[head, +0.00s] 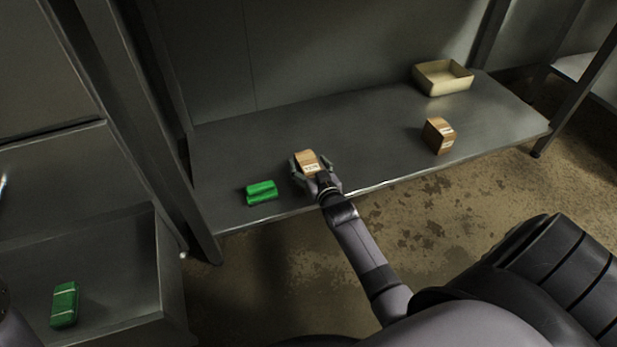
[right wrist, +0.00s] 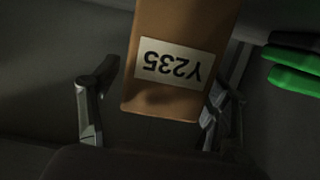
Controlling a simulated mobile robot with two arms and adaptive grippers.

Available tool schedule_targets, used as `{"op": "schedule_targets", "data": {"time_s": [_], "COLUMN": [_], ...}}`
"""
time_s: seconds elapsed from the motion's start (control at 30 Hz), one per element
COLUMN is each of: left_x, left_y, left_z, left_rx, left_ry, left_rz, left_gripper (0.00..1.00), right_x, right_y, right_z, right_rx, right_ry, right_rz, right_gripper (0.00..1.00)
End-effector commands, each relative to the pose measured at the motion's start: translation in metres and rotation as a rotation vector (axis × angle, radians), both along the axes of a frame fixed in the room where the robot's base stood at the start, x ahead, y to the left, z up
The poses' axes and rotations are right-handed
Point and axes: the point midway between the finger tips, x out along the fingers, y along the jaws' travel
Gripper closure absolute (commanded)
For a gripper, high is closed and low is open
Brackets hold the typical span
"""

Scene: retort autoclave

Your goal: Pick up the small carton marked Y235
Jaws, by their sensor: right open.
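The small brown carton (head: 307,161) stands on the grey metal shelf near its front edge. In the right wrist view the carton (right wrist: 165,95) carries a white label reading Y235, upside down in that picture. My right gripper (head: 309,174) is at the carton, its fingers on either side of it. In the right wrist view my right gripper (right wrist: 155,105) is open, with a clear gap between the left finger and the carton; the right finger is close to the carton's side, and I cannot tell if it touches. My left gripper is not in view.
A green pack (head: 261,192) lies just left of the carton. Another brown carton (head: 438,135) and an open beige bin (head: 443,91) stand further right on the shelf (head: 370,130). Another green pack (head: 64,304) lies on a lower-left surface. A shelf post (head: 150,140) rises at left.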

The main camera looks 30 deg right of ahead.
Motion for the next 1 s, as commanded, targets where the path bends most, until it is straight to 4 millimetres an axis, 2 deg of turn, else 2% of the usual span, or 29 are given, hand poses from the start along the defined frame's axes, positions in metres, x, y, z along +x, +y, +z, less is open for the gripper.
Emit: {"op": "schedule_targets", "data": {"time_s": [0.1,0.37,1.0], "left_x": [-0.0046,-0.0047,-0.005], "left_y": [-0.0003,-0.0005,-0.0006], "left_z": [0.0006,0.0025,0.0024], "left_rx": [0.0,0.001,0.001], "left_ry": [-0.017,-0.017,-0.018], "left_rz": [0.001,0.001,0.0], "left_gripper": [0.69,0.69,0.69], "right_x": [0.0065,0.0072,0.007], "right_y": [-0.0014,-0.0016,-0.0017], "right_z": [-0.0027,-0.0012,-0.0014], "right_rx": [0.0,0.0,0.0], "right_ry": [0.0,0.001,0.001], "right_rz": [0.0,0.0,0.0], "right_gripper": [0.3,0.31,0.73]}}
